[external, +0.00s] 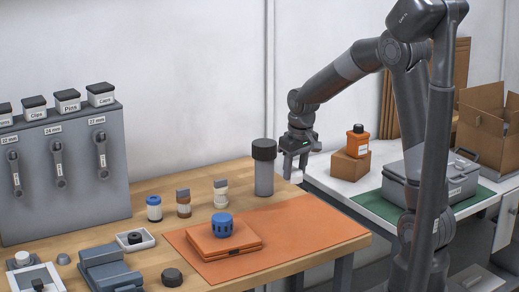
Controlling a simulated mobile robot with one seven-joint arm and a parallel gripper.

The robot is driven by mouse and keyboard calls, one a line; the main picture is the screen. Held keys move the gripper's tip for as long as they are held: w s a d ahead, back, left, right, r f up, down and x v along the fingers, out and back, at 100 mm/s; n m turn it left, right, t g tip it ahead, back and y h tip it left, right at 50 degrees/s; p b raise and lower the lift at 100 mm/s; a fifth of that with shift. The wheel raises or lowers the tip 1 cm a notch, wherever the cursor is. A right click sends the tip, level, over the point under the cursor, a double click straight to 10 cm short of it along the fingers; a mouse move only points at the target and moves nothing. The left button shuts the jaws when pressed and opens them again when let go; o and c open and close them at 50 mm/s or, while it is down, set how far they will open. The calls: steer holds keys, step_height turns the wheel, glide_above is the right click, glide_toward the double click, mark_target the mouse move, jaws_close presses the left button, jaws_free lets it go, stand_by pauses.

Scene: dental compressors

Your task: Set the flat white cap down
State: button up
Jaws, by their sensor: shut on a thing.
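My gripper (295,168) points down near the right end of the wooden workbench, just right of a tall grey jar with a black lid (264,165). Its jaws are shut on a small pale thing at the fingertips, which looks like the flat white cap (297,176). The cap is tiny in this view and partly hidden by the fingers. I cannot tell its exact tilt or whether it touches a surface below.
The wooden bench (160,211) holds an orange mat (315,235) with an orange case (208,243) and a blue part (222,225) on it. Several small bottles stand behind. A white table (337,183) at right carries an orange bottle (357,143) on a box and a grey toolbox (425,178).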

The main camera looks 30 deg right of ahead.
steer(key=s+a+r+m, duration=0.1)
steer(key=s+a, duration=0.1)
steer(key=s, duration=0.3)
steer(key=s+a+r+m, duration=0.1)
steer(key=s+a+r, duration=0.1)
steer(key=s, duration=0.3)
steer(key=a+f, duration=0.2)
steer(key=a, duration=0.1)
steer(key=a+f, duration=0.3)
steer(key=a, duration=0.1)
steer(key=a+f, duration=0.2)
steer(key=a, duration=0.2)
steer(key=shift+w+f, duration=0.2)
steer(key=shift+w, duration=0.15)
steer(key=shift+f, duration=1.95)
steer(key=shift+f, duration=0.1)
steer(key=o, duration=0.7)
